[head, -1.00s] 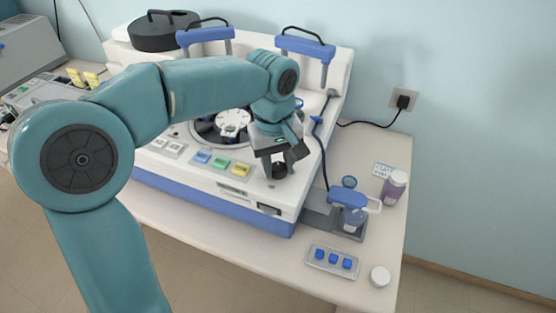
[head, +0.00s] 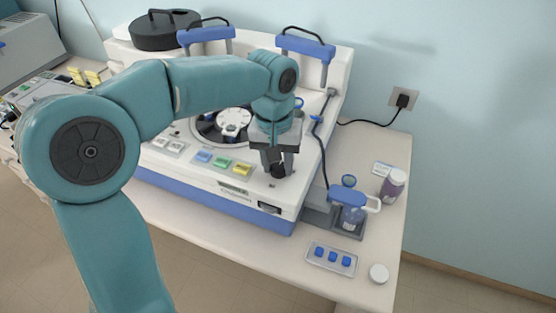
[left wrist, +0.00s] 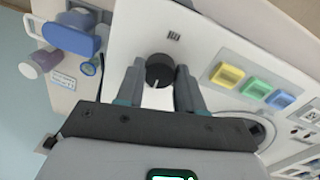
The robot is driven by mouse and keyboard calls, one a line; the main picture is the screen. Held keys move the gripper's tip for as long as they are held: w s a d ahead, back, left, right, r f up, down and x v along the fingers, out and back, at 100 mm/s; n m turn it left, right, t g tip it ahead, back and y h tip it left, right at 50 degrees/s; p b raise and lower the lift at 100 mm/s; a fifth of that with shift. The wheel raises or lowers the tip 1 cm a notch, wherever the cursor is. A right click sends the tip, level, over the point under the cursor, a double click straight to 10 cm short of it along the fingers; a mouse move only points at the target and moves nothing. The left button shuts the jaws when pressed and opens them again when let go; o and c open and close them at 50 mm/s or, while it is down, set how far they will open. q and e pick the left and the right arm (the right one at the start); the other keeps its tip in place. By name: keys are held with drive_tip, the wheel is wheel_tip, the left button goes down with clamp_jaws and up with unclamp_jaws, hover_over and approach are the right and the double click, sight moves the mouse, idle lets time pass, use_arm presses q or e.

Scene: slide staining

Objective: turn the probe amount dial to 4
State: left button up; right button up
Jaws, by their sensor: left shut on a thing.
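The probe amount dial (left wrist: 160,71) is a round black knob with a white pointer line, on the white top of the staining machine. In the left wrist view it sits between the two fingers of my left gripper (left wrist: 159,82), and the pointer line faces the gripper body. In the head view the dial (head: 278,171) shows as a dark knob under my left gripper (head: 277,167), near the machine's front right corner. The gripper is shut on the dial. A small dark marking (left wrist: 174,36) lies beside the dial, too small to read. My right gripper is not in view.
Yellow (head: 242,169), green (head: 222,163) and blue (head: 203,157) buttons lie left of the dial. A rotor (head: 233,122) is behind.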

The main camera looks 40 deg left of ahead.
sight(273, 166)
use_arm(q)
drive_tip(key=shift+w+r, duration=0.1)
drive_tip(key=shift+r, duration=0.1)
drive_tip(key=o, duration=1)
drive_tip(key=shift+o, duration=0.2)
drive_tip(key=shift+f, duration=0.1)
wheel_tip(273, 166, up, 16)
drive_tip(key=p, duration=0.1)
drive_tip(key=shift+s+a+r, duration=0.2)
drive_tip(key=shift+s+a, duration=0.15)
drive_tip(key=shift+a, duration=0.05)
drive_tip(key=shift+s, duration=0.1)
